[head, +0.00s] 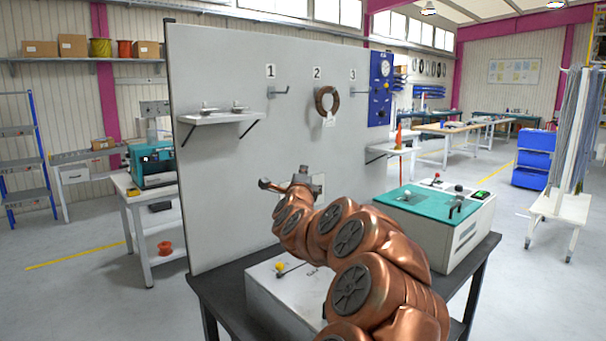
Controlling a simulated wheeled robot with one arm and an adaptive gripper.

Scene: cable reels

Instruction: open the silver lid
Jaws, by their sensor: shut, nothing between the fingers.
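I cannot make out the silver lid for certain. A small pale grey plate (318,186) shows on the upright grey panel (225,200), mostly hidden behind my wrist, and it may be the lid. My gripper (303,172) is a small dark grey shape at the end of my copper arm, in front of the panel's lower middle. It is shut and holds nothing; its fingertips are hard to see. I cannot tell whether it touches the plate. A whitish box (265,298) with a yellow knob (280,267) stands on the dark table below, partly hidden by my arm.
The panel has numbered hooks; a brown cable ring (326,101) hangs at hook 2. A shelf (220,117) with small metal parts juts out at left. A teal-topped machine (438,203) stands right of my arm on the dark table (212,290).

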